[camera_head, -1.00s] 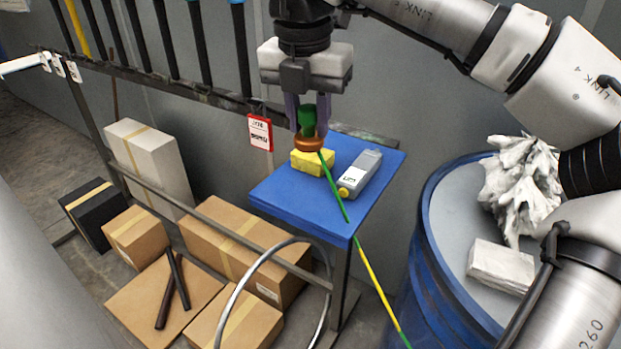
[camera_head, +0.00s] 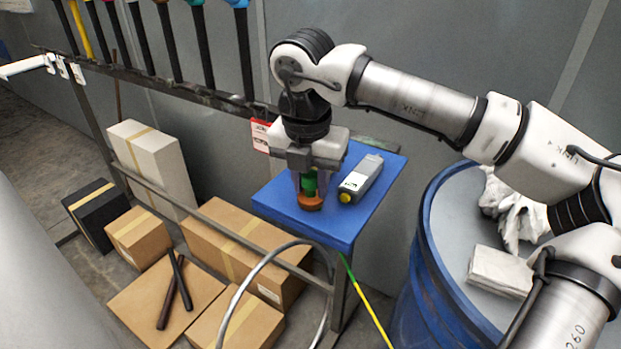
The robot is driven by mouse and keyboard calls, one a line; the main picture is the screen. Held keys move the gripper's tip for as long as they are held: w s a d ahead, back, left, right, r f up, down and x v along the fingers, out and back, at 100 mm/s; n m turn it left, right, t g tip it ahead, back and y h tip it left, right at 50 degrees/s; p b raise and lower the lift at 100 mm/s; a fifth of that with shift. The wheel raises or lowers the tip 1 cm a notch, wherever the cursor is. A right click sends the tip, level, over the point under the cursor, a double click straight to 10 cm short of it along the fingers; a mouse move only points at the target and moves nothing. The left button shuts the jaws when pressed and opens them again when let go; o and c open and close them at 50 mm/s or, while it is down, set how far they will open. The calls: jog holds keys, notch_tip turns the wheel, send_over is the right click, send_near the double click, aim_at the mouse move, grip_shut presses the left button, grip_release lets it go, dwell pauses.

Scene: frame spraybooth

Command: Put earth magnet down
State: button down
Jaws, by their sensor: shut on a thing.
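The earth magnet has a green top (camera_head: 309,185) and a copper-coloured round base (camera_head: 311,202). My gripper (camera_head: 309,181) points down with its fingers shut around the green part. The magnet is upright over the front part of the blue table (camera_head: 337,228). Its base looks at or very near the table surface; I cannot tell whether it touches. A green-and-yellow cable (camera_head: 362,294) shows below the table's front edge.
A grey bottle with a yellow cap (camera_head: 362,179) lies on the table, close right of the magnet. A blue drum (camera_head: 428,250) with white cloths stands at right. Cardboard boxes (camera_head: 245,240) and a hose loop (camera_head: 262,268) are at lower left. The table's front corner is bare.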

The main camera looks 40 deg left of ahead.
jog(key=shift+f, duration=0.2)
jog(key=c, duration=1.1)
grip_release()
jog(key=shift+r, duration=0.1)
